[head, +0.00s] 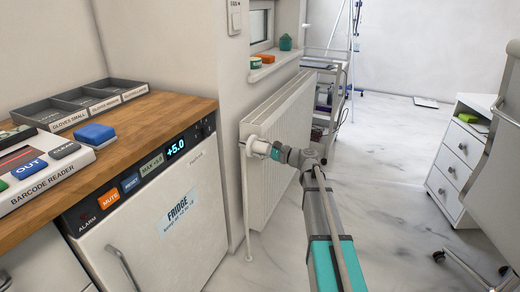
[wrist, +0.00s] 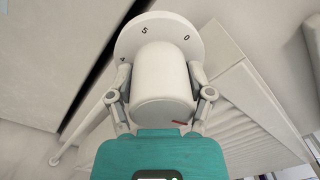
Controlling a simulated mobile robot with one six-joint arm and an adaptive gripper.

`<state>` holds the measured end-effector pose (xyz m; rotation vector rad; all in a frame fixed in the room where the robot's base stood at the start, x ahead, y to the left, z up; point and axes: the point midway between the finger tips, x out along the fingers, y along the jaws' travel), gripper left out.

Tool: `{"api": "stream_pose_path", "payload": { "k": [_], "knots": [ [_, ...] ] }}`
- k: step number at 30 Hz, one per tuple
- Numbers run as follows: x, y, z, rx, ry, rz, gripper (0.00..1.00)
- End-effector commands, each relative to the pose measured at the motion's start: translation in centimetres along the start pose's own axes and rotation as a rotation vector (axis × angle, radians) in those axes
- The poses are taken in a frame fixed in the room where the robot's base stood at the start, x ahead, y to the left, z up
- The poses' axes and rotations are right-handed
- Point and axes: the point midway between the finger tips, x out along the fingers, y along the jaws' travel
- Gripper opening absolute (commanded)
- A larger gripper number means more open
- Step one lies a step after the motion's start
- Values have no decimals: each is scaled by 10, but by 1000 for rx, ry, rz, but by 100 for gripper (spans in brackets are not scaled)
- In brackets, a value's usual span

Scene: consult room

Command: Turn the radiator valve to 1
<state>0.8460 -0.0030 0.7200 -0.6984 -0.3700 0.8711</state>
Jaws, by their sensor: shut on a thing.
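The white radiator valve (wrist: 162,72) fills the middle of the wrist view. Its round collar carries printed numbers; a 5 and a 0 are readable at the top, and a partly turned mark, perhaps a 4, shows at the left. A short red mark shows near the lower right of the knob. My gripper (wrist: 160,100) has one finger on each side of the knob and is shut on it. In the head view the valve (head: 252,147) sits at the near end of the white radiator (head: 278,140), with my gripper (head: 262,149) against it.
A wooden counter (head: 165,112) over a fridge (head: 165,215) stands left of the radiator. A windowsill with small items (head: 285,43) is above it. A trolley (head: 328,85) stands behind. A white drawer unit (head: 452,165) and a chair are at the right. The floor between is clear.

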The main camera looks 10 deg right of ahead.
Motion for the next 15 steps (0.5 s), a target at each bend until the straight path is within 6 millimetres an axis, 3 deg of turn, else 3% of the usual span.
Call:
{"api": "stream_pose_path", "payload": {
  "k": [15],
  "knots": [
    [0, 2, 0, -321, -10, 2, 19]
  ]
}}
